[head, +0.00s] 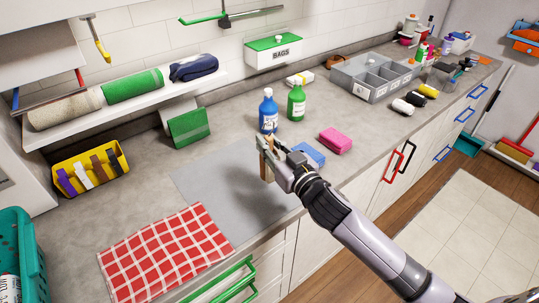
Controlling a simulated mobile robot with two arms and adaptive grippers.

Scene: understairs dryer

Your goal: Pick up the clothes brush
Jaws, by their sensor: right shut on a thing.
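My right gripper (270,160) comes in from the lower right and is over the grey mat on the counter. It is shut on the clothes brush (263,166), a tan, wooden-looking piece, mostly hidden by the gripper. The brush appears held upright above the grey mat (207,189), with a shadow below it; the exact gap is hard to tell. My left gripper is not in view.
A blue bottle (268,112) and a green bottle (296,104) stand behind the gripper. A blue sponge (309,154) and a pink sponge (336,140) lie close on its right. A red checked cloth (166,254) lies at front left. A yellow bin (91,170) stands at left.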

